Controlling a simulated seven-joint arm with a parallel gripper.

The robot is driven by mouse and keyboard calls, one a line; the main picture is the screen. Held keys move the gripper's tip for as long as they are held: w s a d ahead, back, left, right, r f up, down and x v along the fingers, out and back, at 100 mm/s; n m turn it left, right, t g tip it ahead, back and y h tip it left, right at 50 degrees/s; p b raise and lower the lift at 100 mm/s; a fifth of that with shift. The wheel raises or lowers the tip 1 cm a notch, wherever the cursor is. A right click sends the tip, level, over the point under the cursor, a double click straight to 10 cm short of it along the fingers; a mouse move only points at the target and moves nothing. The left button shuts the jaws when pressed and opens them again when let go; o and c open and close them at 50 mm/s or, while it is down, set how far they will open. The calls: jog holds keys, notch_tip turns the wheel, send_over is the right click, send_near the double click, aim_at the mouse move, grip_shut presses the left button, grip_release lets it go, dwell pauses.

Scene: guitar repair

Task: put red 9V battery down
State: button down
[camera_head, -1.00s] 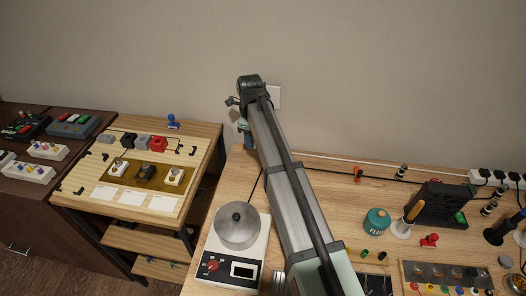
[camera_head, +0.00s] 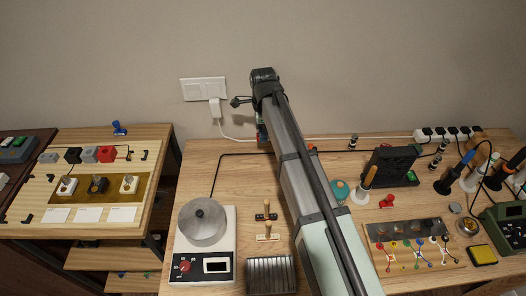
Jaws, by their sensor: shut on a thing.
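My gripper (camera_head: 261,128) hangs below the far end of my arm, near the back wall and above the back edge of the wooden workbench (camera_head: 200,165). My arm hides most of it. A small red and blue patch shows at its lower end. The red part is the visible bit of the red 9V battery (camera_head: 262,140), held in the shut jaws. Its outline and the fingertips are too small and covered to make out. Whether it touches the bench cannot be told.
The side table (camera_head: 70,139) carries a red block (camera_head: 106,154).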

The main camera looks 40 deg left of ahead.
aim_at(263, 155)
jog(key=shift+f, duration=4.2)
jog(key=shift+f, duration=0.1)
jog(key=c, duration=0.9)
grip_release()
notch_tip(263, 155, up, 12)
jog(key=shift+r, duration=0.15)
